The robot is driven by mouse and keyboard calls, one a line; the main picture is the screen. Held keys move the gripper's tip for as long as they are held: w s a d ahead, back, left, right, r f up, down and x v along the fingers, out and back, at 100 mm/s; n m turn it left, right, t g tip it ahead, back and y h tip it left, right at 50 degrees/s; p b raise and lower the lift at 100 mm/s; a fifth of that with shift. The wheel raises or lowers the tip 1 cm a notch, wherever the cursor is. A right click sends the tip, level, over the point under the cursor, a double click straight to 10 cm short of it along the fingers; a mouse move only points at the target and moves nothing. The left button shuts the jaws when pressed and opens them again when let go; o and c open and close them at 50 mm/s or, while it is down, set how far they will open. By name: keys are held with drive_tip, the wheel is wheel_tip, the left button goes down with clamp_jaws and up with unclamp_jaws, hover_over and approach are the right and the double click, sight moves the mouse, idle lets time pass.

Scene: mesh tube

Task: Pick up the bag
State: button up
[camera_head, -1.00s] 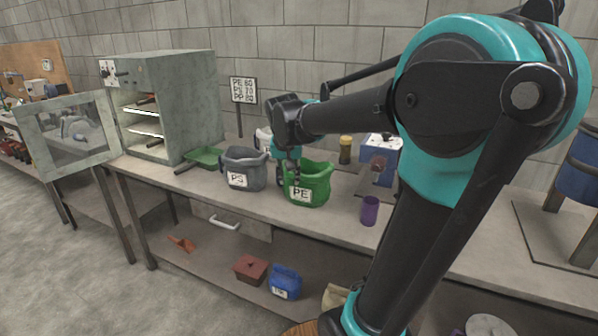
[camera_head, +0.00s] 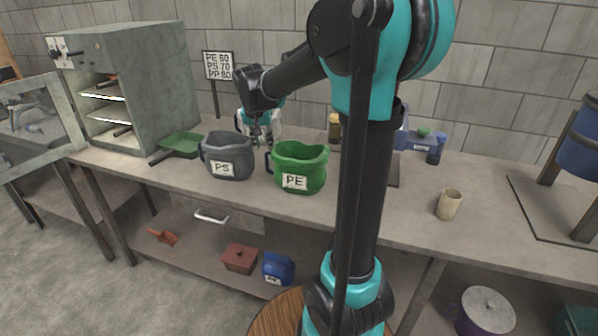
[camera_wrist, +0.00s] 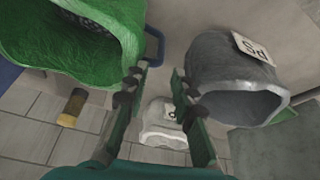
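A grey bag marked PS (camera_head: 230,157) and a green bag marked PE (camera_head: 302,168) stand open-topped on the workbench. A white bag (camera_head: 273,131) stands behind them, partly hidden by my gripper. My gripper (camera_head: 258,138) is low over the back of the bench, between the grey and green bags and at the white one. In the wrist view, which is upside down, my gripper (camera_wrist: 157,93) is open, with its fingers apart. The white bag (camera_wrist: 163,128) shows beyond and between the fingers. The green bag (camera_wrist: 75,40) is left and the grey bag (camera_wrist: 235,85) right, close beside the fingers.
A sign (camera_head: 218,66) stands behind. A brown jar (camera_head: 335,128) is right of the white bag. A beige cup (camera_head: 449,204) stands farther right, with bare bench around it.

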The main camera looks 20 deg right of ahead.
sight(266, 154)
drive_tip(key=x, duration=0.8)
drive_tip(key=shift+f, duration=0.1)
clamp_jaws()
